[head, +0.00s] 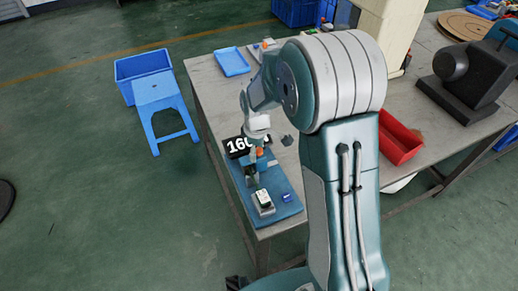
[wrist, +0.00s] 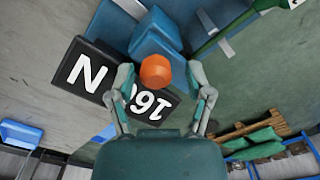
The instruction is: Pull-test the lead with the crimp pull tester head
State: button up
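My gripper (wrist: 158,72) points down over the blue mat (head: 284,206) on the table's near corner, and it also shows in the head view (head: 250,178). In the wrist view its two fingers stand apart. An orange round-ended part (wrist: 155,71), probably belonging to the tester head, appears between the fingertips, with a gap at both sides; I cannot tell its depth. It also shows beside the gripper in the head view (head: 260,151). A grey device with a pale top (head: 263,200) sits on the mat. No lead is clearly visible.
A small dark-blue piece (head: 287,198) lies right of the grey device. A blue tray (head: 232,62) is at the table's far left, a red bin (head: 398,138) at right. A blue stool (head: 160,100) and blue crate (head: 140,66) stand on the floor. The middle tabletop is partly clear.

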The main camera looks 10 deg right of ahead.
jog(key=shift+a, duration=0.1)
jog(key=shift+r, duration=0.2)
notch_tip(320, 180, up, 12)
jog(key=shift+f, duration=0.2)
dwell(0.6)
jog(key=s+d+r+m+t, duration=0.1)
jog(key=s+r+m+t, duration=0.1)
jog(key=s, duration=0.5)
jog(key=s+d+r+m+t, duration=0.1)
jog(key=s+d+r+m, duration=0.1)
jog(key=s+r+m, duration=0.3)
jog(key=s+d+r+m+t, duration=0.2)
jog(key=s+r+m, duration=0.2)
jog(key=s, duration=0.7)
jog(key=shift+s+t, duration=0.15)
jog(key=shift+t, duration=0.15)
